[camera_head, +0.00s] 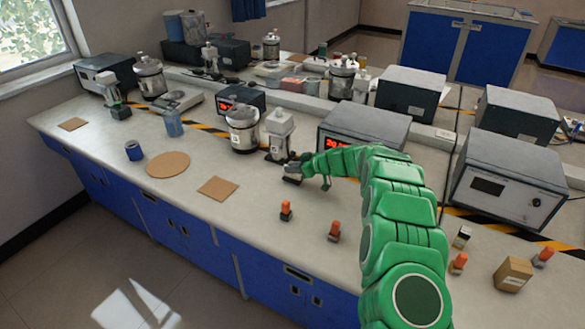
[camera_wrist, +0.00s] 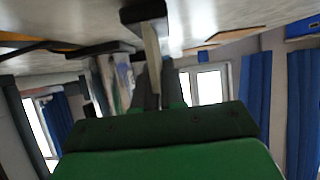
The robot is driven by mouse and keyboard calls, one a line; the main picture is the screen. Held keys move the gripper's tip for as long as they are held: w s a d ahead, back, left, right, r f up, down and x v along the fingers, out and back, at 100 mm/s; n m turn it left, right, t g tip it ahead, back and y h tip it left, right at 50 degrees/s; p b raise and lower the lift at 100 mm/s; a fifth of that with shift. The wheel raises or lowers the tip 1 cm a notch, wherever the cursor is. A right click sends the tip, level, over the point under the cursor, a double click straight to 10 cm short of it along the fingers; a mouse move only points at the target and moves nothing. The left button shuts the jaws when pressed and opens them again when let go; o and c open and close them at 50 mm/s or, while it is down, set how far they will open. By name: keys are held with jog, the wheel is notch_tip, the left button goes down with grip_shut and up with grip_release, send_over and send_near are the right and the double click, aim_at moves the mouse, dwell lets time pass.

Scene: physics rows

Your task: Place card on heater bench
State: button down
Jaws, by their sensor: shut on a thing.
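My green arm reaches across the bench, and my gripper (camera_head: 303,171) is low over the worktop, beside a white upright instrument (camera_head: 280,135). In the head view, the card is too small to make out clearly at the fingers. I cannot tell which device is the heater bench.
A steel pot (camera_head: 242,130) stands left of the instrument, and a box with a red display (camera_head: 362,132) behind my arm. A square brown mat (camera_head: 218,188) and a round one (camera_head: 168,165) lie left. Orange-topped pieces (camera_head: 286,210) stand in front. The front-left worktop is mostly clear.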

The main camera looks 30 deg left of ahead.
jog(key=shift+f, duration=0.3)
jog(key=c, duration=1.1)
grip_release()
jog(key=shift+d, duration=0.1)
jog(key=v, duration=0.6)
jog(key=shift+v, duration=0.8)
